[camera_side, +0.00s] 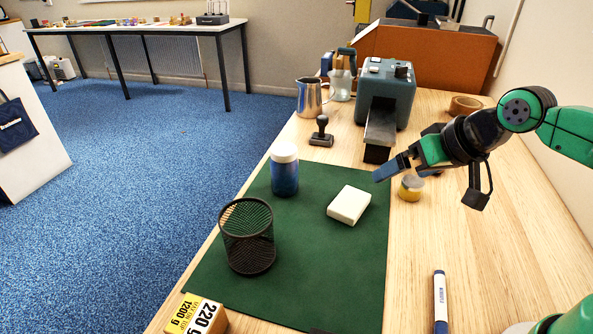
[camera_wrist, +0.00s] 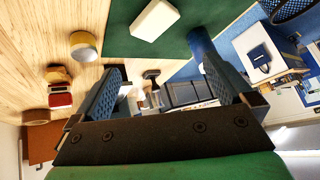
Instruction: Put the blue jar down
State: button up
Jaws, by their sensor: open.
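The blue jar (camera_side: 285,177) with a white lid stands upright on the green mat (camera_side: 310,275), near the mat's far left part. My gripper (camera_side: 398,171) is open, with nothing seen between its fingers. It hangs above the table, right of the jar and apart from it. In the wrist view, my gripper (camera_wrist: 168,88) shows its two fingers spread wide. The jar (camera_wrist: 202,45) appears there as a blue shape beyond the right finger, which hides part of it.
A white block (camera_side: 349,205) and a black mesh cup (camera_side: 248,238) stand on the mat. A small yellow-labelled pot (camera_side: 411,188) sits below my gripper. A stamp (camera_side: 321,133), metal pitcher (camera_side: 309,98) and grey-blue machine (camera_side: 385,92) stand behind. A yellow box (camera_side: 196,315) and marker (camera_side: 440,300) lie in front.

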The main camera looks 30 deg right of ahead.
jog(key=w+a+m+t+y, duration=0.2)
jog(key=w+a+m+y, duration=0.25)
jog(key=w+m, duration=0.6)
jog(key=m+y, duration=0.1)
jog(key=m, duration=0.6)
send_near(276, 146)
jog(key=f+m, duration=0.1)
jog(key=m, duration=0.1)
jog(key=w+a+f+m+t+y, duration=0.1)
jog(key=m, duration=0.2)
jog(key=w+f+m+t, duration=0.1)
jog(key=f+m, duration=0.1)
jog(key=shift+a+m+y, duration=0.2)
jog(key=shift+m+y, duration=0.05)
jog(key=shift+w+a+f+m+t, duration=0.1)
jog(key=shift+w+f+m+t, duration=0.25)
jog(key=shift+m, duration=0.55)
jog(key=shift+x, duration=2.75)
grip_shut()
